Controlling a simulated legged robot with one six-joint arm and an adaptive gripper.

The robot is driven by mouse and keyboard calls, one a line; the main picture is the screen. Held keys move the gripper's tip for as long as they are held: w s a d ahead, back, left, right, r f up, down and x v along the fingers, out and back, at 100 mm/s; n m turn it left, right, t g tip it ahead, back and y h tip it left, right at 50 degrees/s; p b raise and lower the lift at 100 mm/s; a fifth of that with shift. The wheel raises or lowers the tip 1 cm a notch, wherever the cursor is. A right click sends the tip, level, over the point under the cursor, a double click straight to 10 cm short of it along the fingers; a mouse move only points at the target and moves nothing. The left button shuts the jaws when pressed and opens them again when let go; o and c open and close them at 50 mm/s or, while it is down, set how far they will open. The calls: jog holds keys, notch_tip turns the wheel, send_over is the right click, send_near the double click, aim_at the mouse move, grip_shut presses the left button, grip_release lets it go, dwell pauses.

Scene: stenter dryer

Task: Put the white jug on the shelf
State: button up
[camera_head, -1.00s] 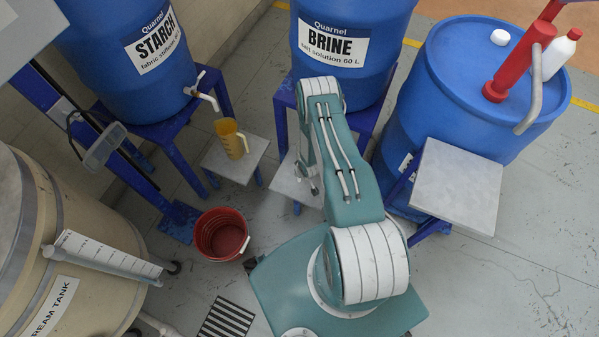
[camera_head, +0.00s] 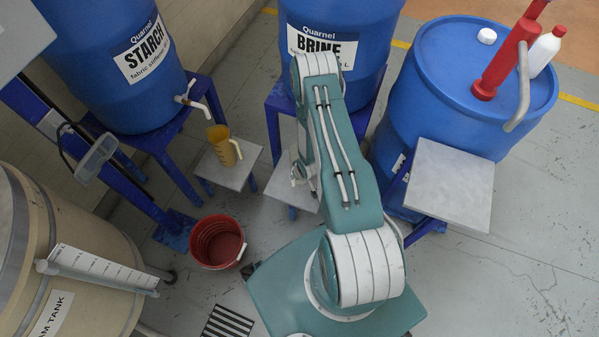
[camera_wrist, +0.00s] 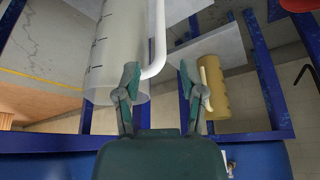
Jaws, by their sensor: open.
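The white jug (camera_wrist: 112,50) is large in the wrist view, translucent with dark scale marks and a white side handle (camera_wrist: 157,40). My gripper (camera_wrist: 160,73) is open, its two fingers apart. The lower bend of the handle shows between the fingertips, and the left finger overlaps the jug's edge; I cannot tell whether they touch. In the head view my arm hides most or all of the jug. Grey shelf plates show in front of the drums: one below BRINE (camera_head: 290,188), one below STARCH (camera_head: 230,167) and a larger one at the right (camera_head: 450,185).
A yellow jug (camera_head: 222,145) stands on the plate below STARCH; it also shows in the wrist view (camera_wrist: 213,90). A red bucket (camera_head: 217,242) is on the floor. Blue drums on blue stands line the back. A cream tank (camera_head: 60,250) is at left. Floor at right is clear.

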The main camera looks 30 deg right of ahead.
jog(key=w+a+r+h, duration=0.1)
jog(key=w+r, duration=0.1)
jog(key=r, duration=1.8)
jog(key=w+a+r, duration=0.2)
jog(key=w+r, duration=0.1)
jog(key=r, duration=1.6)
jog(key=s+a+r+t, duration=0.1)
jog(key=s+a+r, duration=0.2)
jog(key=s+r, duration=0.35)
jog(key=s+a+r, duration=0.2)
jog(key=s+r, duration=0.1)
jog(key=r, duration=0.6)
jog(key=s+a+r, duration=0.2)
jog(key=s+r, duration=0.1)
jog(key=s, duration=0.3)
jog(key=s+a+r, duration=0.2)
jog(key=s+r, duration=0.1)
jog(key=s, duration=0.4)
jog(key=shift+s+a+r+m+y, duration=0.15)
jog(key=shift+s+r+m+y, duration=0.15)
jog(key=shift+r+y, duration=0.1)
